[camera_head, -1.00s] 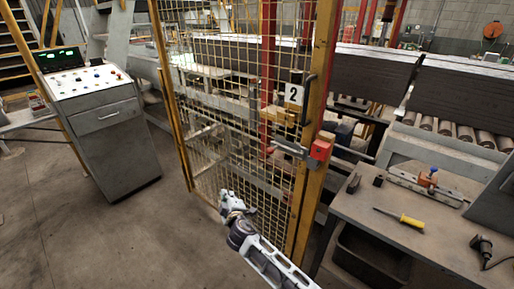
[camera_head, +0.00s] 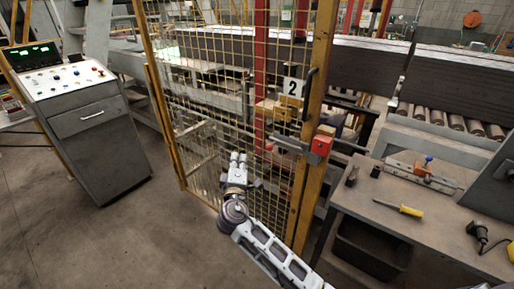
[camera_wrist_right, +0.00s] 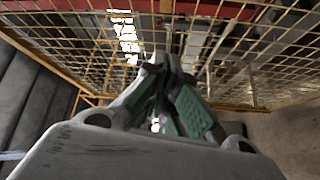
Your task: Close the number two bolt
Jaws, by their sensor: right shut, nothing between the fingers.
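The number two bolt (camera_head: 288,143) is a grey metal bar on the yellow mesh gate, below the white "2" plate (camera_head: 292,87). Its right end is by a red block (camera_head: 321,145) on the yellow post. Whether the bar enters the block cannot be told. My right gripper (camera_head: 238,157) is in front of the mesh, left of the bolt and a little lower, pointing up and apart from the bolt. In the right wrist view its fingers (camera_wrist_right: 162,85) are together and empty, with the mesh beyond. My left gripper is not in view.
A control console (camera_head: 85,125) stands at the left. A workbench (camera_head: 400,225) at the right holds a yellow screwdriver (camera_head: 399,208) and other tools. The yellow post (camera_head: 309,150) and black handle (camera_head: 309,95) are near the bolt. Open floor lies in front of the gate.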

